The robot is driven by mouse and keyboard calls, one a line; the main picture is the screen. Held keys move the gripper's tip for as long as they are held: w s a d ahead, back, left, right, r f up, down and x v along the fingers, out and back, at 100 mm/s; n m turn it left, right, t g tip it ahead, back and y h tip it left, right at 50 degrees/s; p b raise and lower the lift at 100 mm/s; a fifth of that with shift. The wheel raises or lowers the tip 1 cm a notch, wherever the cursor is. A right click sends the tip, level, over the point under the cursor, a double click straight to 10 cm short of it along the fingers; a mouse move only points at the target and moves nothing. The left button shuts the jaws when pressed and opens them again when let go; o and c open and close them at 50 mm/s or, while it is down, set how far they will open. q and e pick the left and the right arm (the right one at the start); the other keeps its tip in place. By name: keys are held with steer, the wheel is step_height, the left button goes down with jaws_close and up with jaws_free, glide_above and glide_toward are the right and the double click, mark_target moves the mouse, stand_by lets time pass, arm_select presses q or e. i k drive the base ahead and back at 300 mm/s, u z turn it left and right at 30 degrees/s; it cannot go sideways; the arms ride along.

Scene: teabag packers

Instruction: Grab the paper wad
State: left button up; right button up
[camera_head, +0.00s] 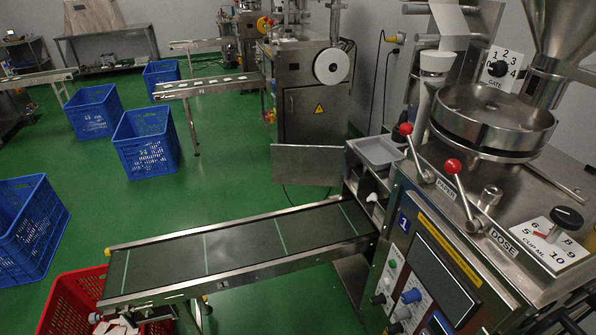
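A small white lump (374,197), which may be the paper wad, sits at the machine's outlet, just above the inner end of the conveyor belt (240,245). It is too small to tell for sure whether it is crumpled paper. Neither of my grippers can be made out. A dark shape at the lower right edge is too cut off to identify.
The packing machine (455,225) fills the right side, with two red-knobbed levers (453,166) and a grey tray (378,150). A red crate (65,305) stands under the belt's outer end. Several blue crates (145,141) stand on the green floor. The belt is clear.

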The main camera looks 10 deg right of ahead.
mark_target(374, 196)
steer(key=i, duration=1.55)
steer(key=z, duration=0.4)
